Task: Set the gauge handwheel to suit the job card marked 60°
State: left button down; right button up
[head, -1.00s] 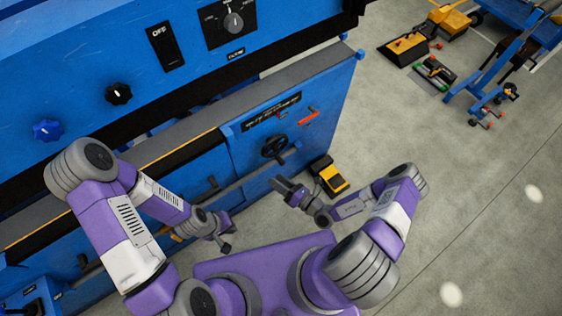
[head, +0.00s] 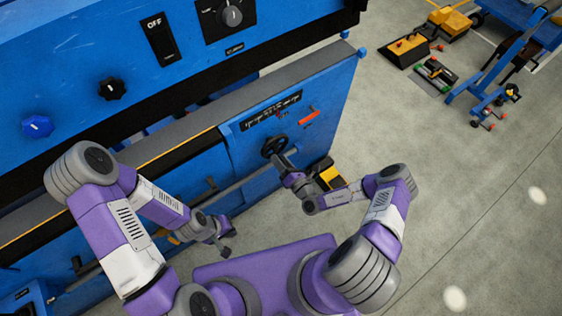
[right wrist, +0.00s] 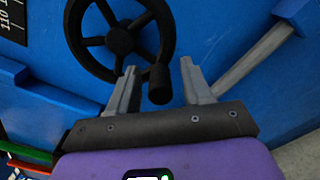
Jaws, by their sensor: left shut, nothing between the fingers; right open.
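The black gauge handwheel (head: 274,147) is on the blue panel front; it shows closer in the right wrist view (right wrist: 120,40), with spokes and a knob handle (right wrist: 158,84) at its lower right rim. My right gripper (head: 281,161) is open at the wheel. In the right wrist view its two fingers (right wrist: 158,70) stand either side of the knob, with gaps on both sides. A dark scale strip (head: 271,111) with white marks lies above the wheel; its marks are too small to read. My left gripper (head: 226,250) is shut and empty, away from the wheel. No 60° job card is discernible.
A red handle (head: 309,117) sits right of the scale. Black and blue knobs (head: 112,89) (head: 37,126) and an OFF switch (head: 160,38) are on the upper panel. A yellow and black pedal (head: 327,175) stands on the floor by the right forearm.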

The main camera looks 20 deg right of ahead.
grip_shut()
jog(key=shift+d+n+p, duration=0.1)
jog(key=shift+n+p, duration=0.2)
jog(key=shift+p, duration=0.4)
grip_release()
jog(key=p+v, duration=0.2)
jog(key=v, duration=0.5)
jog(key=shift+s, duration=0.25)
